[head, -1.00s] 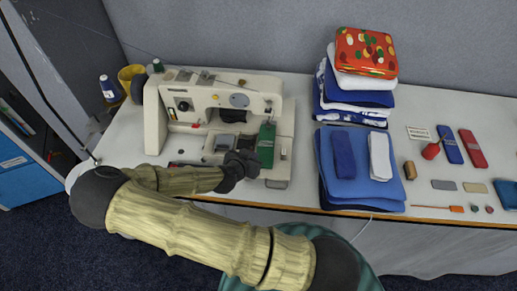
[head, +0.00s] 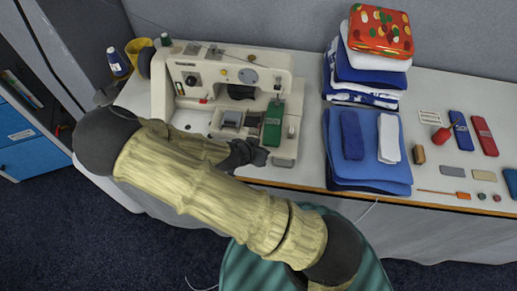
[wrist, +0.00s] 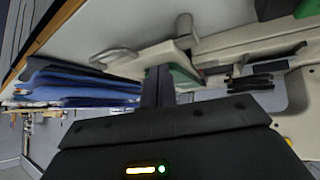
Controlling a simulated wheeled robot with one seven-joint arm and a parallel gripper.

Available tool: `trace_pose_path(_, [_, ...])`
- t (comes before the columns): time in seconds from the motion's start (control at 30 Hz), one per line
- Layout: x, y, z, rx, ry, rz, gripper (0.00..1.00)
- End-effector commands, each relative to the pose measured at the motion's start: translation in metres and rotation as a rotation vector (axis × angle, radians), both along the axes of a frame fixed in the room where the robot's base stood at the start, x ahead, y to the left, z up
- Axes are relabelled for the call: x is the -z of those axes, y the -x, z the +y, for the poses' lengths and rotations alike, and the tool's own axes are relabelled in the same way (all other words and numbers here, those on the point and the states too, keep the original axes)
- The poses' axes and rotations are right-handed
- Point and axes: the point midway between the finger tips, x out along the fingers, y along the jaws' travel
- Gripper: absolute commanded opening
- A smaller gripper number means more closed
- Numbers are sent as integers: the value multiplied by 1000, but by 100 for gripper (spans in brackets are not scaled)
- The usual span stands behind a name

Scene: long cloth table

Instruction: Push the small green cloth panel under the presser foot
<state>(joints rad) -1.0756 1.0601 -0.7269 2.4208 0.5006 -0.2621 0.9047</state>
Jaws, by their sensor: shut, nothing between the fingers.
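The small green cloth panel (head: 273,123) lies at the right side of the cream sewing machine (head: 225,75), on the front of its bed. A grey metal part (head: 231,118) is left of it; I cannot clearly make out the presser foot. My gripper (head: 256,154) is shut and empty, just below and left of the panel's near end. In the wrist view my shut gripper (wrist: 158,87) points at the machine. Green cloth (wrist: 184,77) shows right behind the fingers, partly hidden by them. I cannot tell whether they touch it.
Folded blue cloths (head: 368,165) and a taller fabric stack (head: 370,68) stand right of the machine. Small tools and pieces (head: 460,135) lie farther right. A thread spool (head: 117,62) stands at the machine's left. My arm covers the table's front left edge.

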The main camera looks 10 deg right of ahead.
Motion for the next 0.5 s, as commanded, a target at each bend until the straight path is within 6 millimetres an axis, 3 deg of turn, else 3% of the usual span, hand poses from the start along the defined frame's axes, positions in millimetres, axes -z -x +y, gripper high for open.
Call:
trace_pose_path(0.27, [-17, 31, 3, -51, -210, 288, 0])
trace_pose_path(0.5, [-65, 44, 7, -232, -361, 414, 0])
